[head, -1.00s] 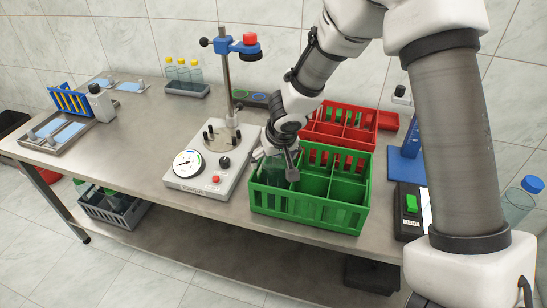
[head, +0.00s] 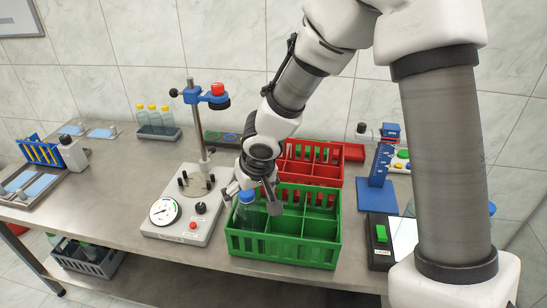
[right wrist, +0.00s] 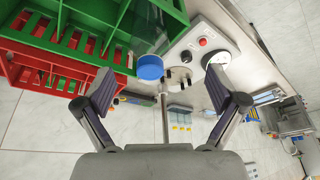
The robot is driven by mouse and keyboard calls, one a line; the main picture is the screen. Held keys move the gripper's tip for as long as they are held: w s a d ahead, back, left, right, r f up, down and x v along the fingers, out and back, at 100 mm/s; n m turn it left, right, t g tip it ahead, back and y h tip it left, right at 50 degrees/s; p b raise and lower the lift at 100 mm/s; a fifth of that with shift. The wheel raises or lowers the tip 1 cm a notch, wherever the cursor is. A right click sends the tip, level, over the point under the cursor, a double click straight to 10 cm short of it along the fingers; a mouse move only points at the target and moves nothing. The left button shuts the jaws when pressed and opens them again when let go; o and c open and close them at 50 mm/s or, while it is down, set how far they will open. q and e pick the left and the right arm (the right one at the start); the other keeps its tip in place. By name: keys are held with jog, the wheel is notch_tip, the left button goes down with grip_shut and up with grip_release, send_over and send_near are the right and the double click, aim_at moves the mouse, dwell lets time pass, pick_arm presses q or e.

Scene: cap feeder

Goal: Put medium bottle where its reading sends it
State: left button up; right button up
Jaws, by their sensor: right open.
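A clear bottle (head: 248,214) with a blue cap stands in the left compartment of the green crate (head: 283,249). I cannot tell its size class for sure. My right gripper (head: 252,194) is open just above it, with fingers spread to either side of the cap. In the right wrist view the blue cap (right wrist: 150,67) lies between and beyond the open fingers, apart from both. The dial tester (head: 180,229) stands left of the green crate; its gauge (head: 164,211) is too small to read surely. A red crate (head: 310,170) stands behind. My left gripper is not in view.
Yellow-capped bottles (head: 154,118) stand at the back. A blue stand (head: 377,190) and a black switch box (head: 380,238) are to the right. A grey crate (head: 88,257) sits below the table at left.

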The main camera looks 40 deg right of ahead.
jog(key=s+a+f+g+y, duration=0.1)
jog(key=s+a+f, duration=0.25)
jog(key=f, duration=0.35)
jog(key=s+a+f+g+y, duration=0.1)
jog(key=s+a+f+g, duration=0.1)
jog(key=s+f, duration=0.35)
jog(key=s+f+n+g+h, duration=0.1)
jog(key=s+f+n, duration=0.1)
jog(key=s+f, duration=1.2)
notch_tip(320, 180, down, 3)
jog(key=shift+d+h, duration=0.3)
jog(key=shift+d, duration=0.1)
jog(key=shift+w, duration=0.1)
